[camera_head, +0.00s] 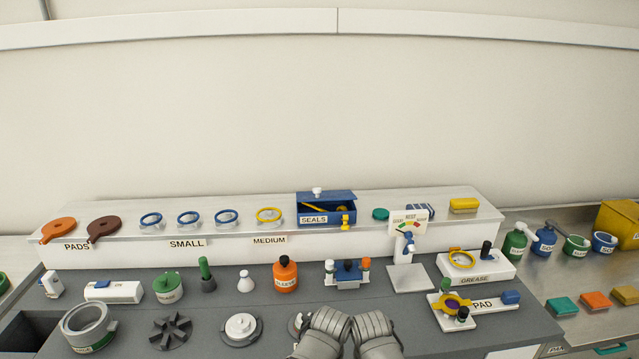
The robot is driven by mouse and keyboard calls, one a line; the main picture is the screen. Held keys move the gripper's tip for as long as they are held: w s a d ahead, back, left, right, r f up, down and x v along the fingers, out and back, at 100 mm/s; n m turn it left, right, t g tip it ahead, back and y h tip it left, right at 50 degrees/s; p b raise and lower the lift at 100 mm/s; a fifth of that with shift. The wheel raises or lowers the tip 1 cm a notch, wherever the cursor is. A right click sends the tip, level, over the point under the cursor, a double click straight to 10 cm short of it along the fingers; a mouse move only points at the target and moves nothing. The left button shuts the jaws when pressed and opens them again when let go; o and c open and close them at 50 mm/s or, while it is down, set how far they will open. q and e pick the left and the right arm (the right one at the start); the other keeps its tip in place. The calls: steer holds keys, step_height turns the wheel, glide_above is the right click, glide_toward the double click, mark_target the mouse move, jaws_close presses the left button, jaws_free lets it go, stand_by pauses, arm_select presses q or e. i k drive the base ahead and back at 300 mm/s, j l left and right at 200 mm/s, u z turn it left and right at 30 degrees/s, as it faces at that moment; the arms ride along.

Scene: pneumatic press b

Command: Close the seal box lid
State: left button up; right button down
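The seal box (344,220) is a blue box with a white SEALS label, standing on the raised light shelf at the back middle. Its blue lid (338,196), with a white knob (317,191) at the top, stands raised, and the dark inside shows below it. A yellow rod-like piece lies inside, and a yellow catch (346,219) is at the front right. Two grey ribbed parts of my own arms show at the bottom middle, well in front of the box. No gripper fingers can be made out, and nothing of mine touches the box.
A yellow ring (269,215) lies left of the box, and a teal disc (380,214) lies right of it. The gauge stand (408,250) rises to the right front.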

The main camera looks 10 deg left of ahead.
mark_target(317, 194)
steer(key=i+z, duration=0.15)
steer(key=i, duration=0.8)
